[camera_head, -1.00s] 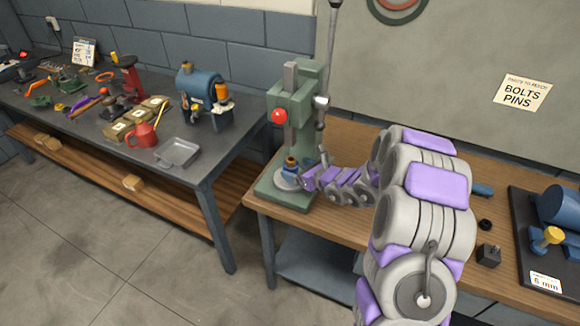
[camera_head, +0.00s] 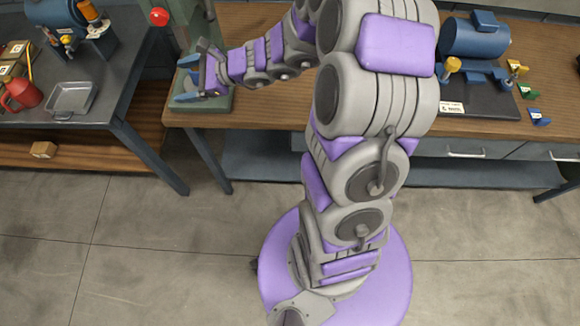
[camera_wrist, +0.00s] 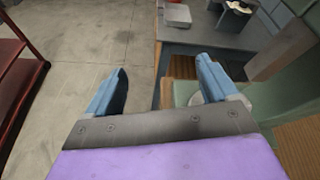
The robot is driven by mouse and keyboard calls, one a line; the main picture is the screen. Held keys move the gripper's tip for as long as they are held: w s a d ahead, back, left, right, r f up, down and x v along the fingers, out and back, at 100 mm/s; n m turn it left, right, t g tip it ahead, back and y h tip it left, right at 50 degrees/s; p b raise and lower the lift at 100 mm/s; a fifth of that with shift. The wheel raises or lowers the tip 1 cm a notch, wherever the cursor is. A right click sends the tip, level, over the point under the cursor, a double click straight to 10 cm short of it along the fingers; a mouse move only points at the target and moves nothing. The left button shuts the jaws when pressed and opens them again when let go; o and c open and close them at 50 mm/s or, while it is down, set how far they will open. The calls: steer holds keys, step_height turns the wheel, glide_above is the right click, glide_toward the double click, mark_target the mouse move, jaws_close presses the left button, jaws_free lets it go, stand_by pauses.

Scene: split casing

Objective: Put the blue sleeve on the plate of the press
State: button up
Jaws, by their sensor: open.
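My gripper (camera_head: 185,80) is open above the left end of the press's green base (camera_head: 215,105). Its two blue fingers stand wide apart, and nothing shows between them in the wrist view (camera_wrist: 162,66). There the right finger is in front of a pale round plate (camera_wrist: 194,101) on the green press (camera_wrist: 278,104), covering much of it. I cannot make out the blue sleeve in either present view; the gripper may hide it in the head view.
The left bench (camera_head: 110,85) holds a grey tray (camera_head: 72,98) and a red can (camera_head: 20,95). A floor gap separates it from the wooden workbench (camera_head: 260,107). A blue cylindrical device (camera_head: 475,38) stands at the right on a dark mat.

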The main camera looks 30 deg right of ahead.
steer(key=s+a+r+n+g, duration=0.2)
steer(key=s+a+n+g, duration=0.1)
steer(key=s+a+n, duration=0.3)
steer(key=s+a+r+n+g, duration=0.3)
steer(key=s+a, duration=0.1)
steer(key=s, duration=0.3)
steer(key=s+f+n+g+h, duration=0.1)
steer(key=s+n+g+h, duration=0.25)
steer(key=s+n, duration=0.65)
steer(key=s+d+n+g+h, duration=0.1)
steer(key=s+d+n+h, duration=0.2)
steer(key=s+d+h, duration=0.4)
steer(key=s+d, duration=0.7)
steer(key=d, duration=0.1)
steer(key=shift+s, duration=0.2)
